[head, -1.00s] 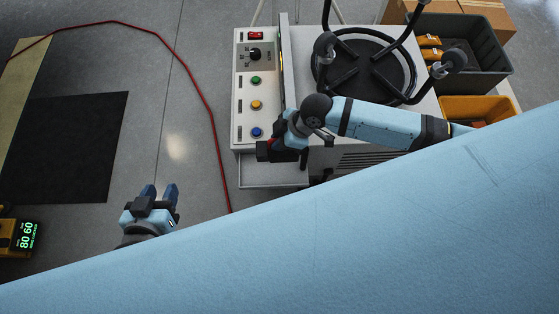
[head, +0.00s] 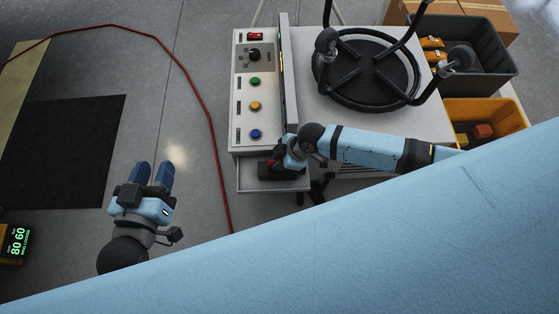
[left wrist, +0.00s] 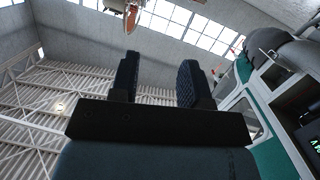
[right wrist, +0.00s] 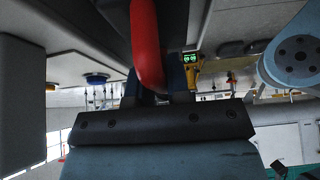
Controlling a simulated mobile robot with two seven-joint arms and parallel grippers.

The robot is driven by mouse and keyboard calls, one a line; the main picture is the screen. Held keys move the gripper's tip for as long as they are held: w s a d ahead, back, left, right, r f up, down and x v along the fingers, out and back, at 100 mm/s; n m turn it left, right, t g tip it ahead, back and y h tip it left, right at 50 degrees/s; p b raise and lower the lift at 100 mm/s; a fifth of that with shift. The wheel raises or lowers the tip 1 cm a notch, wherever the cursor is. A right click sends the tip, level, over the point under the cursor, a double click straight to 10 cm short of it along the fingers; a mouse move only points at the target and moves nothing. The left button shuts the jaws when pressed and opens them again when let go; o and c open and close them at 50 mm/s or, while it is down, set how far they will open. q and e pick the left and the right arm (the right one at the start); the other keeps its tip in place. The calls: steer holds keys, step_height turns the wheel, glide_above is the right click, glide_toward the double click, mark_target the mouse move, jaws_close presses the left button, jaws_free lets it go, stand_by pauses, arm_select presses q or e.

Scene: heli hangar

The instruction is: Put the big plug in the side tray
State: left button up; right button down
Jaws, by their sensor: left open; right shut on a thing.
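The big plug (head: 266,172) is a dark block with a red part, at the end of my right arm in the head view. My right gripper (head: 278,163) is shut on it. The right wrist view shows its curved red part (right wrist: 147,45) between the fingers. The plug is over the side tray (head: 252,187), a shallow grey tray low on the front of the white cabinet. I cannot tell whether the plug touches the tray floor. My left gripper (head: 153,173) is open and empty over the floor to the left; its fingers point upward in the left wrist view (left wrist: 157,82).
The white cabinet's panel (head: 256,90) has a red switch, a knob and coloured buttons. A black round frame (head: 366,70) stands on its top. A grey crate (head: 490,85) and a yellow bin (head: 512,118) are at right. A red cable (head: 213,140) crosses the floor.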

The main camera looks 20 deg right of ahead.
arm_select(q)
steer(key=shift+f, duration=0.1)
arm_select(e)
steer(key=c, duration=1.1)
jaws_free()
steer(key=shift+f, duration=0.1)
steer(key=shift+r, duration=0.2)
steer(key=p+v, duration=0.1)
steer(key=v, duration=0.1)
steer(key=shift+d+r, duration=0.2)
steer(key=shift+r, duration=0.05)
steer(key=shift+p+v, duration=0.35)
steer(key=shift+v, duration=0.55)
arm_select(q)
step_height(320, 180, down, 5)
steer(key=s+a+g+y+p, duration=0.1)
steer(key=s+a+g+y, duration=0.1)
steer(key=a+g, duration=0.1)
steer(key=shift+s+p, duration=0.15)
steer(key=shift+p, duration=0.25)
arm_select(e)
steer(key=v, duration=0.7)
steer(key=shift+r, duration=0.25)
